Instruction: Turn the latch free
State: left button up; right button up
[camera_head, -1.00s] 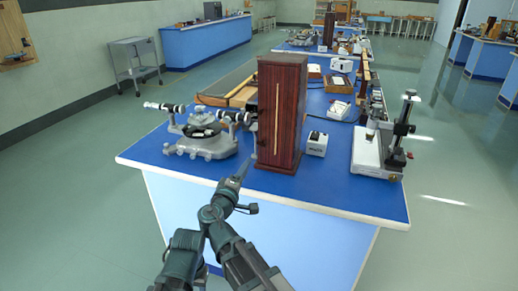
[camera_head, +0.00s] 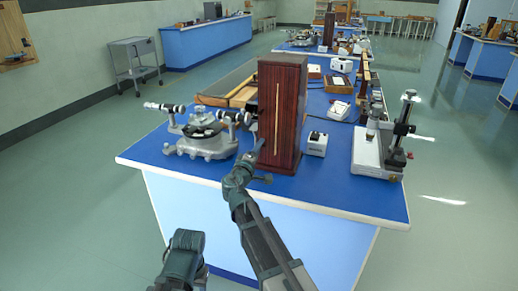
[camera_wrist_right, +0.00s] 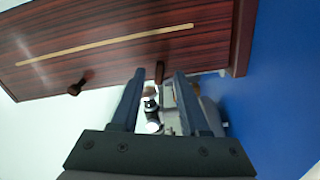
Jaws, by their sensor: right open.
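A tall dark-red wooden cabinet (camera_head: 283,115) stands upright near the front of the blue bench. The wrist view shows its striped wooden side (camera_wrist_right: 110,40) with a pale strip. A small brown bar (camera_wrist_right: 159,72), apparently the latch, sticks out at the cabinet's edge, between the fingertips of my right gripper (camera_wrist_right: 159,74). I cannot tell whether the fingers touch it. The fingers are apart. In the head view my right gripper (camera_head: 257,152) is at the cabinet's left front, and the latch is not distinguishable there.
A dark knob (camera_wrist_right: 80,86) projects from the same cabinet edge. A grey spectrometer (camera_head: 202,138) stands close on the cabinet's left. A small white box (camera_head: 317,144) and a white-based stand (camera_head: 378,150) are on the right. The bench's front strip (camera_head: 330,195) is clear.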

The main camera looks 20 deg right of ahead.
jog(key=shift+w+d, duration=0.2)
jog(key=shift+w, duration=0.1)
grip_shut()
jog(key=shift+n, duration=1.7)
grip_release()
jog(key=shift+s, duration=0.1)
